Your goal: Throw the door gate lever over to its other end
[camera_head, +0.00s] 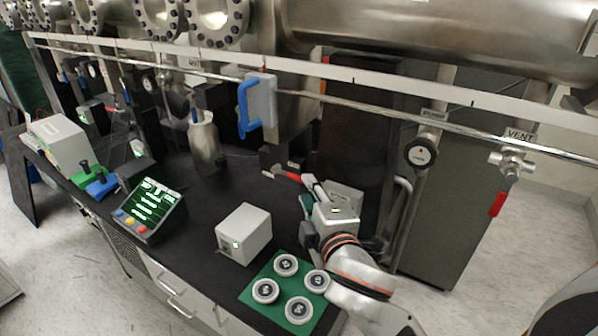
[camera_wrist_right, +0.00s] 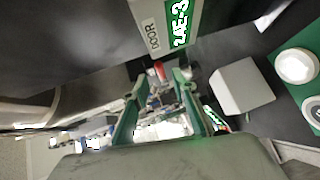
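A small lever with a red grip (camera_head: 289,176) lies beside a dark block (camera_head: 274,157) at the right of the black bench; I take it for the door gate lever. My right gripper (camera_head: 306,191) is just right of the red grip, in front of it. In the right wrist view the red grip (camera_wrist_right: 159,70) shows beyond and between the fingertips of my right gripper (camera_wrist_right: 160,80). The fingers are apart, and I cannot tell whether either touches the lever. A box labelled DOOR (camera_wrist_right: 158,32) stands close above the fingertips. My left gripper is not in view.
A grey box (camera_head: 243,233) and a green mat (camera_head: 256,297) with several round weights are near the front edge. A blue-handled hatch (camera_head: 261,103) is above the bench. The central black bench top (camera_head: 222,192) is clear.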

